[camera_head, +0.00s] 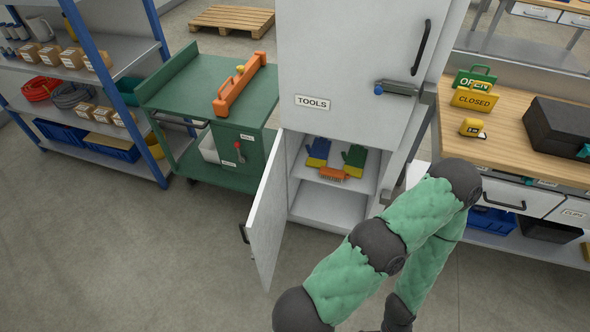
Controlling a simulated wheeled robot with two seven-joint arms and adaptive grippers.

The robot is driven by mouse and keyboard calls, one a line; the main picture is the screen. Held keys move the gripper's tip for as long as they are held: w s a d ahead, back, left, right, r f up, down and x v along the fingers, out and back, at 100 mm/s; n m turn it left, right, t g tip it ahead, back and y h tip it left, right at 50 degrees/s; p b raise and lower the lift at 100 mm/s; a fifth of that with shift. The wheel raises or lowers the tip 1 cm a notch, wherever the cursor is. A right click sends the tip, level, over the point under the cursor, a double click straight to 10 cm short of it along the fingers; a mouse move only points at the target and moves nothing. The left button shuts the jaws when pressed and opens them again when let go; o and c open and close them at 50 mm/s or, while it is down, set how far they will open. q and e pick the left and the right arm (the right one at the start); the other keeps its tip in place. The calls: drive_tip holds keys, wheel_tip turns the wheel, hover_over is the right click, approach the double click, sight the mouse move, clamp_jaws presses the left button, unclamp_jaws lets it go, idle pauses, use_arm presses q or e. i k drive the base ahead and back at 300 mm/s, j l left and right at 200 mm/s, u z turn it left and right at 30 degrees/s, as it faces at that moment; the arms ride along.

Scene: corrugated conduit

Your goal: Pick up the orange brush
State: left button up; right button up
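The orange brush (333,173) lies on the upper shelf inside the open lower part of the white cabinet. It sits at the front of the shelf, in front of two blue, green and yellow gloves (318,152). My green-sleeved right arm rises from the bottom of the picture, bends at the right of the cabinet and folds back down. It is apart from the brush. No fingers of my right gripper can be made out; they are below the picture edge or hidden. My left gripper is not in view.
The cabinet's lower door (265,218) stands open toward me, left of the opening. The upper door (350,60) is shut. A green cart (190,95) stands left, a wooden workbench (515,135) right. The floor (140,255) in front is clear.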

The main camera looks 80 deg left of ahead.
sight(323, 171)
drive_tip(key=i+u, duration=0.2)
drive_tip(key=u, duration=0.25)
drive_tip(key=i+u, duration=0.15)
drive_tip(key=u, duration=0.3)
drive_tip(key=i+l+u, duration=0.1)
drive_tip(key=u, duration=0.35)
drive_tip(key=i+l+u, duration=0.2)
drive_tip(key=u, duration=0.25)
drive_tip(key=i+l+u, duration=0.15)
drive_tip(key=u, duration=0.3)
drive_tip(key=i+l+u, duration=0.3)
drive_tip(key=l+u, duration=0.3)
drive_tip(key=i+l+u, duration=0.15)
drive_tip(key=u, duration=0.2)
drive_tip(key=l, duration=0.1)
